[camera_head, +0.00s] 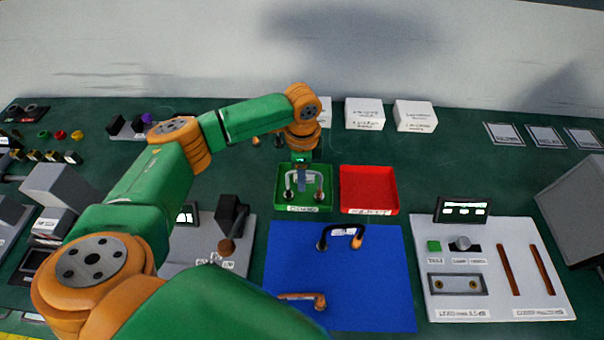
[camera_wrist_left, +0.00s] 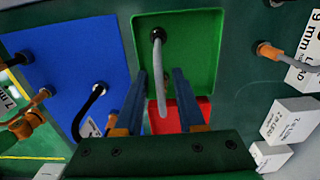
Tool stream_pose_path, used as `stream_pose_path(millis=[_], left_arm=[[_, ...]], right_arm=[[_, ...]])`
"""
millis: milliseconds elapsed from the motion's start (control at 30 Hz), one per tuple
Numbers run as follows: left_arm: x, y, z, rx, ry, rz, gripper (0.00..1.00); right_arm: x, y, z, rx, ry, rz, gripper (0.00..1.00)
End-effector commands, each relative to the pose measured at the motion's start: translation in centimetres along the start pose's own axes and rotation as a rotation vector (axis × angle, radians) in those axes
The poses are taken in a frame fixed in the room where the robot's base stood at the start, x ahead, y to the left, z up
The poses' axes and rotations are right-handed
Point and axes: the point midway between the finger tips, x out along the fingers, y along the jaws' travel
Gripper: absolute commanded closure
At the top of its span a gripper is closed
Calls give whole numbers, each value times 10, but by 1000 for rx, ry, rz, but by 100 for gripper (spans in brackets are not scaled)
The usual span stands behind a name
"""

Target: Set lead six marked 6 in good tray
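The green tray (camera_head: 281,204) has a front label too blurred to read surely. A grey lead with dark ends (camera_head: 317,181) arches inside it; no 6 is readable on it. My left gripper (camera_head: 302,182) is over this tray, fingers pointing down. In the left wrist view its two blue fingers (camera_wrist_left: 160,75) stand apart, with the grey lead (camera_wrist_left: 160,75) passing between them and gaps visible on both sides. A black lead with a white tag (camera_head: 343,230) lies on the blue mat (camera_head: 380,285); its marking is unreadable. My right gripper is out of view.
A red tray (camera_head: 368,185) beside the green one looks empty. A copper-coloured lead (camera_head: 303,297) is at the mat's front left. A test panel (camera_head: 500,265) stands right, a grey fixture (camera_head: 228,218) left. White boxes (camera_head: 365,113) stand behind. The mat's right half is clear.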

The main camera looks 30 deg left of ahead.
Motion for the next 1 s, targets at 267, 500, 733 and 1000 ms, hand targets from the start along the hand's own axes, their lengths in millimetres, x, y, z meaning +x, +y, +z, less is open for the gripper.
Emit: stream_pose_path(millis=[267, 500, 733, 1000], left_arm=[[-1, 0, 0, 0, 0, 0, 58], [-45, -1, -1, -1, 5, -5, 58], [-104, -1, -1, -1, 4, -2, 58], [-123, 0, 0, -1, 1, 1, 58]], right_arm=[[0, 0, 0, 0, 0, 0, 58], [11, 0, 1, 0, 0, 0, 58], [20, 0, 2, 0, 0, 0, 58], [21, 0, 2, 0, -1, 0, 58]])
